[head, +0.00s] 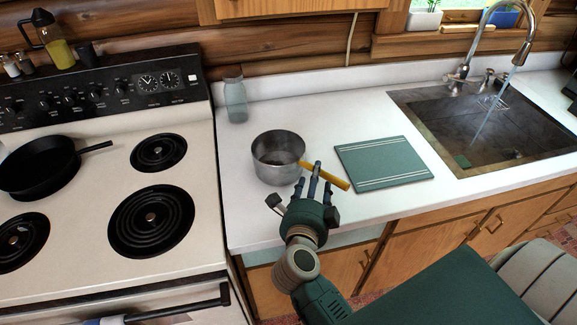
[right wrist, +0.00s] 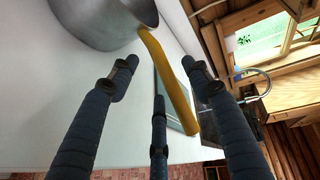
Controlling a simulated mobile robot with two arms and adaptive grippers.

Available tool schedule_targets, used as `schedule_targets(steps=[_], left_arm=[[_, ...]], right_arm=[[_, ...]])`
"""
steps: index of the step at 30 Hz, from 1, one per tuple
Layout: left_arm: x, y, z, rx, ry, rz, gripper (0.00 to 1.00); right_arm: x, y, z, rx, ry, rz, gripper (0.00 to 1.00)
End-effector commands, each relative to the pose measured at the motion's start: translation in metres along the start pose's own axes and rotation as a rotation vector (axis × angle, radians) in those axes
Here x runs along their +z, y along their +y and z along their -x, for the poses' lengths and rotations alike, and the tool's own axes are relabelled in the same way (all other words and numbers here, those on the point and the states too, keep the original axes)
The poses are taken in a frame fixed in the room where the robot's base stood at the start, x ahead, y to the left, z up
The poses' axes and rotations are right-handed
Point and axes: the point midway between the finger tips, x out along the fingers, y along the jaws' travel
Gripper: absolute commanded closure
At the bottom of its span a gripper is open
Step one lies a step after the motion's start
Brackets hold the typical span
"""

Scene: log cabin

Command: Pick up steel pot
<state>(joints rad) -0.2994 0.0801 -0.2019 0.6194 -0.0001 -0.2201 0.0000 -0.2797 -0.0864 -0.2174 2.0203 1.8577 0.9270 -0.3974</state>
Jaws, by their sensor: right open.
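The steel pot (head: 275,173) stands upright on the white counter, just right of the stove. Its yellow handle (head: 335,179) points right and toward me. My right gripper (head: 305,182) is at the pot's near right side, by the handle, with its fingers spread. In the right wrist view, the pot (right wrist: 100,22) is at the top left. The handle (right wrist: 172,80) runs down between the spread fingers of my right gripper (right wrist: 160,70), which look empty. I cannot tell whether any finger touches the handle. My left gripper is not in view.
A green cutting board (head: 385,162) lies right of the pot. A glass jar (head: 236,100) stands behind it. The stove (head: 85,185) with a black pan (head: 38,165) is at left. The sink (head: 480,125) with running water is at right.

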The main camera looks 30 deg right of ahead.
Motion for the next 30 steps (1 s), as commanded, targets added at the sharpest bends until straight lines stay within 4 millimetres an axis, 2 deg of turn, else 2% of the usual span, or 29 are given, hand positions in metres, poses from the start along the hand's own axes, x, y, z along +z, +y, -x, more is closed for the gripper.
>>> schedule_targets(steps=[1,6,15,17,23,30], left_arm=[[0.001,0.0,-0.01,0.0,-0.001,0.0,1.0],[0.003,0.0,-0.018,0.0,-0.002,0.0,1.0],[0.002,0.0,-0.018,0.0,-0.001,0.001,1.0],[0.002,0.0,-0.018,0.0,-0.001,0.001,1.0],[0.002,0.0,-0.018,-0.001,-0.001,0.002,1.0],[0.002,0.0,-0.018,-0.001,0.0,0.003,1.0]], right_arm=[[0.002,0.003,-0.011,-0.004,0.0,-0.003,0.52],[0.002,0.001,-0.033,-0.004,0.0,0.0,0.52],[0.002,0.0,-0.038,-0.001,0.0,0.0,0.52],[0.002,0.0,-0.038,-0.001,-0.001,0.0,0.6],[0.002,0.0,-0.038,-0.001,-0.001,-0.001,0.99],[0.003,-0.003,-0.038,-0.006,-0.002,-0.004,1.0]])
